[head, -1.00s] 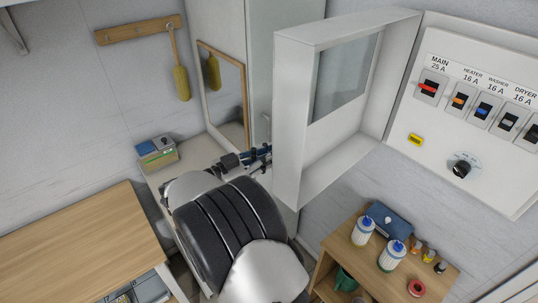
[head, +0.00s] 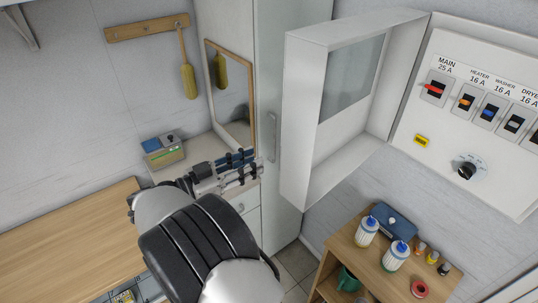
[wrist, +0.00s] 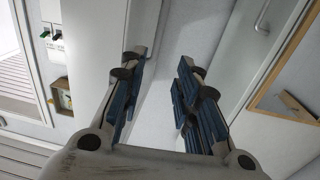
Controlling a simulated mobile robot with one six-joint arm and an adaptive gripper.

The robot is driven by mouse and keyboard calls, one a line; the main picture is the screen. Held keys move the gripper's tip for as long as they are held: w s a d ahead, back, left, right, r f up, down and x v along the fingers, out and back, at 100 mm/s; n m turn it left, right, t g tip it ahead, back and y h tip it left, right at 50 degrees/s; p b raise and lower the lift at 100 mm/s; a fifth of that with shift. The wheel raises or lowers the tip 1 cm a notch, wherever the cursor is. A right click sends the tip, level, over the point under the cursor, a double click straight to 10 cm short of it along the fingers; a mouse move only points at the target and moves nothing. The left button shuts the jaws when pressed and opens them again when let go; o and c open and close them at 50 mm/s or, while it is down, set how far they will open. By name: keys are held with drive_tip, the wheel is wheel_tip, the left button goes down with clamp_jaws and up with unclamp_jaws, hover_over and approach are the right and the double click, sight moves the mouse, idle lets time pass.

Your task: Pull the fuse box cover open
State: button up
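The fuse box cover (head: 299,122) is a white, deep-framed door with a window. It stands swung wide open to the left of the fuse panel (head: 443,135), whose breaker switches and dial are exposed. My gripper (head: 248,165) is left of the cover's free edge in the head view, apart from it, with nothing between its fingers. In the wrist view my gripper (wrist: 160,88) has its two blue-padded fingers spread with a clear gap.
A tall white cabinet (head: 273,90) stands behind the cover. A wooden shelf (head: 345,245) with bottles and a blue box is below the panel. A wooden-topped table (head: 75,235) is at left. A framed mirror (head: 230,95) and a brush (head: 187,75) are at the back.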

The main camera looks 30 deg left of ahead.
drive_tip(key=v, duration=0.3)
drive_tip(key=shift+s+a+f, duration=0.2)
drive_tip(key=shift+s+f, duration=0.05)
drive_tip(key=shift+f, duration=0.1)
idle(0.3)
